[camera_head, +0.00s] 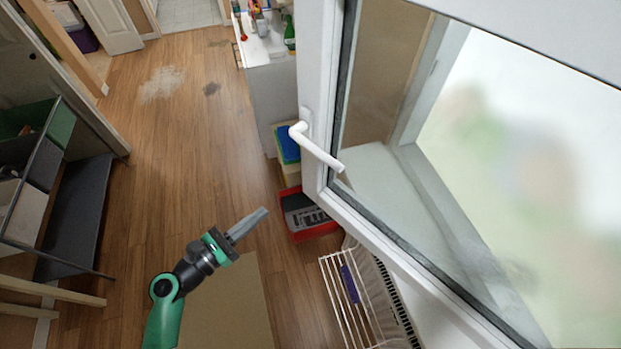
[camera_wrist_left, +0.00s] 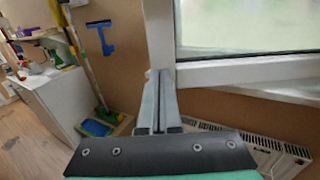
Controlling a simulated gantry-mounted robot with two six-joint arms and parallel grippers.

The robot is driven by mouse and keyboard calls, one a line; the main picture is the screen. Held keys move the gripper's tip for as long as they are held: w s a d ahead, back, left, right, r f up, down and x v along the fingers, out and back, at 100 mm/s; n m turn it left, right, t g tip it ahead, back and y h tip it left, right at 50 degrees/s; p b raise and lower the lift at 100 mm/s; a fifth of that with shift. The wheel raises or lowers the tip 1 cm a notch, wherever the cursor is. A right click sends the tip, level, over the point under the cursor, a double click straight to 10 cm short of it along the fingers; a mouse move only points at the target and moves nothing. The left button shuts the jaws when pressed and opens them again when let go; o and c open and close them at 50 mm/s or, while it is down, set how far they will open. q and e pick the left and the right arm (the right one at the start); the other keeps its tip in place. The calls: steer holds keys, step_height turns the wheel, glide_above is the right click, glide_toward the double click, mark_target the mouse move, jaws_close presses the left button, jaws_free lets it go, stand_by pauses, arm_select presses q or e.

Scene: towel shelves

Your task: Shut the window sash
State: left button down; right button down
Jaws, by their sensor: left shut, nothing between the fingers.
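The window sash (camera_head: 313,70) is a white-framed glass pane that stands swung open into the room, on the right of the head view. Its white handle (camera_head: 318,150) sticks out from the near stile and slants down to the right. My left gripper (camera_head: 264,212) is shut and empty, to the left of the sash and below the handle in the picture, apparently apart from both. In the left wrist view my shut fingers (camera_wrist_left: 160,78) overlap the lower corner of the white sash (camera_wrist_left: 245,70); contact cannot be told. The handle is not visible there. My right gripper is not in view.
A white radiator or rack (camera_head: 345,295) lies below the sash. A red crate (camera_head: 310,215) and a white cabinet (camera_head: 272,100) stand beyond the handle. A dark shelf unit (camera_head: 75,215) is at the left. Open wooden floor (camera_head: 200,150) lies between.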

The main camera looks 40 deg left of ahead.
mark_target(308, 175)
arm_select(q)
steer(key=w, duration=0.9)
steer(key=w+p, duration=0.1)
steer(key=w, duration=0.3)
steer(key=shift+w+d, duration=0.35)
steer(key=shift+w, duration=0.05)
